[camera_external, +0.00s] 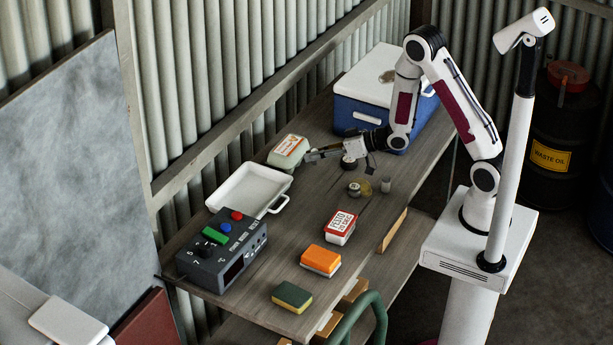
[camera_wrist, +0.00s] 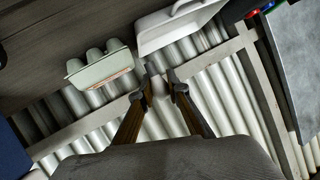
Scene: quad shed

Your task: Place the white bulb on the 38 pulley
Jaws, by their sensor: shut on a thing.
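My gripper (camera_external: 313,155) is low over the far half of the bench, close to the right end of the egg carton (camera_external: 288,151). In the wrist view its two fingers (camera_wrist: 158,90) are a little apart, with a small pale shape between their tips. I take it for the white bulb (camera_wrist: 157,86); it is hard to tell from the pale wall behind. Several small round parts lie right of the gripper: a dark one (camera_external: 349,162) and brassy discs (camera_external: 361,188). Any of these may be the 38 pulley; no number is legible.
A white tray (camera_external: 247,190) and a dark control box (camera_external: 222,250) stand along the wall side. A blue cooler (camera_external: 385,108) is at the back. A red-and-white box (camera_external: 341,227), an orange block (camera_external: 320,259) and a sponge (camera_external: 291,297) line the front side. Bare bench lies between.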

